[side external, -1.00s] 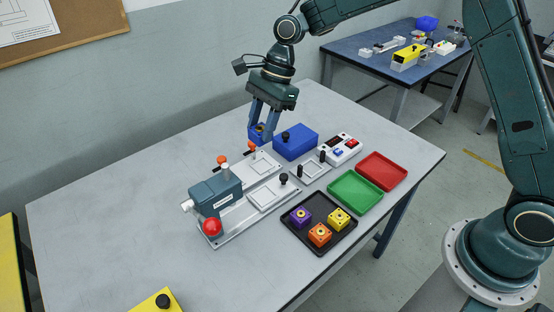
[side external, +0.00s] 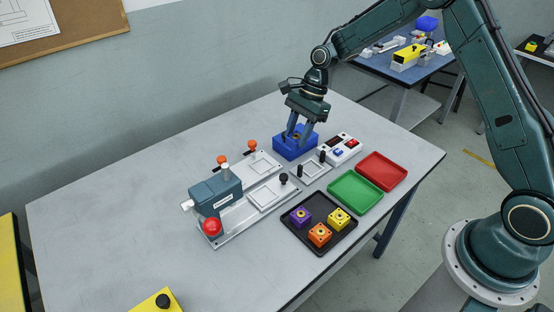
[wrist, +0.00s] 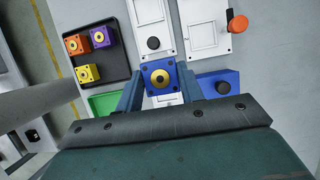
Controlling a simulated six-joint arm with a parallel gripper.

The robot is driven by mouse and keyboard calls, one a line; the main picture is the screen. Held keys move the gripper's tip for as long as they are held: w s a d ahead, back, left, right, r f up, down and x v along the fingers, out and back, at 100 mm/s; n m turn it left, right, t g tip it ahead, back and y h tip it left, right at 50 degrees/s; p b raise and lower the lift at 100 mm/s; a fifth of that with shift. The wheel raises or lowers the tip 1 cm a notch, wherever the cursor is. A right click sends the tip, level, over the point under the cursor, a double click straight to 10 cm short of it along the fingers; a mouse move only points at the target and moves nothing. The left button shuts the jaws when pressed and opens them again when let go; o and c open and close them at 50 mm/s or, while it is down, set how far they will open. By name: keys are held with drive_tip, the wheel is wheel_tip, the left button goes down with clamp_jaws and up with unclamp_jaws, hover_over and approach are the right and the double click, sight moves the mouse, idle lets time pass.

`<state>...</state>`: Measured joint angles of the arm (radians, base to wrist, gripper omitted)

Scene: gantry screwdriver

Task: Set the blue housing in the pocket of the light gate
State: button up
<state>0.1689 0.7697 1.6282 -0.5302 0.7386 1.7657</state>
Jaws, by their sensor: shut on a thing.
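The blue housing (wrist: 160,78), a small block with a brass ring on its face, is held between the two blue fingers of my gripper (wrist: 161,86) in the wrist view. In the side view my gripper (side external: 297,136) is up in the air, in front of the large blue box, so the housing is hard to tell from the box. The light gate (side external: 312,171) is a small pale plate with a square pocket and two black posts. Its pocket looks empty, and the gripper appears above and behind it. In the wrist view the housing and gripper hide most of it.
The large blue box (side external: 283,151) stands behind the light gate. A black tray (side external: 320,241) holds blocks. The screwdriver fixture (side external: 215,195) stands left.

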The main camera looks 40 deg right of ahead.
drive_tip(key=s+d+f, duration=0.1)
drive_tip(key=d+f, duration=0.3)
drive_tip(key=d, duration=0.2)
drive_tip(key=shift+f, duration=0.3)
drive_tip(key=shift+s+f, duration=0.1)
drive_tip(key=shift+f, duration=0.1)
drive_tip(key=shift+f, duration=2.7)
drive_tip(key=shift+f, duration=0.7)
idle(0.5)
drive_tip(key=o, duration=1.4)
drive_tip(key=shift+r, duration=0.1)
